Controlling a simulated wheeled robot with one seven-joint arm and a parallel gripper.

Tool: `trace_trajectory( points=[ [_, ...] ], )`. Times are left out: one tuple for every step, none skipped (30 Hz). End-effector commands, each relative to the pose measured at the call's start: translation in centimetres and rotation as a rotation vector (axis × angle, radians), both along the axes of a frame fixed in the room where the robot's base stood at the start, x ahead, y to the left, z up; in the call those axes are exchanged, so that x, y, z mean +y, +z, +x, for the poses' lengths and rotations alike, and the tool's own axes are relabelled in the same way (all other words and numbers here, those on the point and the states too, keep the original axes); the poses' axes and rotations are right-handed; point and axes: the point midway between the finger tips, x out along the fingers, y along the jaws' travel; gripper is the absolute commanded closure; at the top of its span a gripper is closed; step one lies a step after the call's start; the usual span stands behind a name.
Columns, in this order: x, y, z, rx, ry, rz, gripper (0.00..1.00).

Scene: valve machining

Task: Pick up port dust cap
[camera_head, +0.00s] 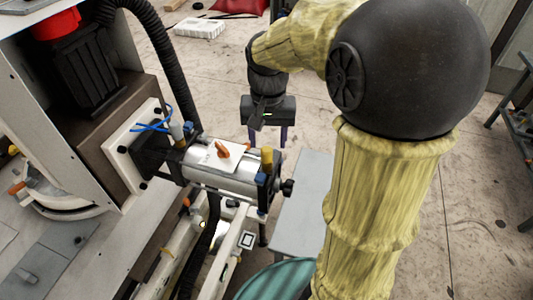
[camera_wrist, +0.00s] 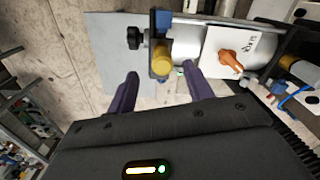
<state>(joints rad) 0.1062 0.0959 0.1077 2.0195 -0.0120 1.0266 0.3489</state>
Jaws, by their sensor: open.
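A yellow cap (camera_head: 267,158), which looks like the port dust cap, stands on the near end block of a silver cylinder (camera_head: 205,172). In the wrist view the yellow cap (camera_wrist: 161,62) appears between and beyond my fingertips, beside a blue fitting (camera_wrist: 161,20). My gripper (camera_head: 268,138) is above and behind the cylinder's end in the head view, its purple fingers pointing down. In the wrist view my gripper (camera_wrist: 161,72) is open, with nothing visibly held. The exact gap between fingers and cap cannot be told.
An orange handle (camera_head: 222,149) sits on a white plate (camera_head: 235,160) on the cylinder. A black knob (camera_head: 287,187) sticks out from the end block. Black hoses (camera_head: 168,50) and blue tubes (camera_head: 150,126) run near the machine. A grey panel (camera_head: 302,215) lies to the right.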

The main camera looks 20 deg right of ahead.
Motion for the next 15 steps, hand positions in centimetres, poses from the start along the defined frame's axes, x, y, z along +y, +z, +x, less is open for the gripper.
trace_trajectory(
  points=[
    [0.0, 0.0, 0.0, 0.0, 0.0, 0.0, 0.49],
    [0.0, 0.0, 0.0, 0.0, 0.0, 0.0, 0.49],
    [0.0, 0.0, 0.0, 0.0, 0.0, 0.0, 0.49],
    [0.0, -0.1, 0.0, 0.001, 0.0, 0.0, 0.49],
    [0.0, -0.1, 0.0, 0.002, 0.0, 0.0, 0.49],
    [0.0, -0.4, 0.0, 0.003, 0.0, 0.0, 0.49],
    [0.0, -0.6, 0.0, 0.003, 0.0, 0.0, 0.49],
    [0.1, -0.8, 0.1, 0.004, 0.001, 0.0, 0.49],
    [0.1, -1.2, 0.1, 0.005, 0.001, 0.001, 0.49],
    [0.2, -1.6, 0.1, 0.007, 0.001, 0.0, 0.49],
    [0.2, -2.0, 0.2, 0.006, 0.002, 0.0, 0.49],
    [0.2, -2.5, 0.2, 0.006, 0.002, 0.0, 0.49],
    [0.2, -3.0, 0.2, 0.007, 0.002, 0.0, 0.49],
    [0.2, -3.5, 0.3, 0.005, 0.002, 0.0, 0.49],
    [0.2, -4.1, 0.3, 0.005, 0.002, 0.0, 0.49]
  ],
)
